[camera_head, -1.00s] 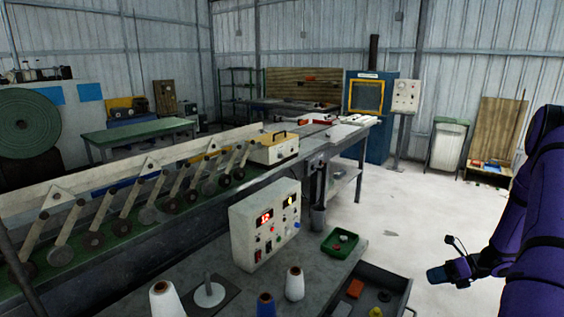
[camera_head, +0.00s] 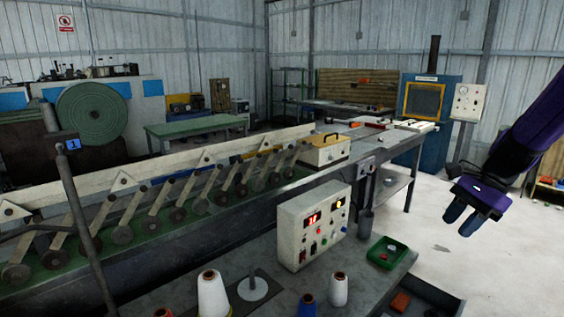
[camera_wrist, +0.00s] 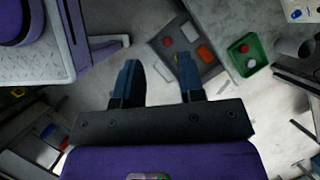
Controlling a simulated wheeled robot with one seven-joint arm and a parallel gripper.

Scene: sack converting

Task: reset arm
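My gripper (camera_head: 466,215) hangs at the right of the head view, above the pale floor and to the right of the workbench. Its purple arm comes down from the upper right. In the wrist view my gripper (camera_wrist: 158,75) shows two blue fingers spread apart with nothing between them. An open drawer (camera_wrist: 190,40) with small parts lies beyond the fingertips. No object is held.
The grey workbench (camera_head: 245,252) bears a control box (camera_head: 312,227), white and blue thread cones and a green tray (camera_head: 387,253). The drawer (camera_head: 425,292) sticks out at its right end. The floor (camera_head: 462,260) around the gripper is clear.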

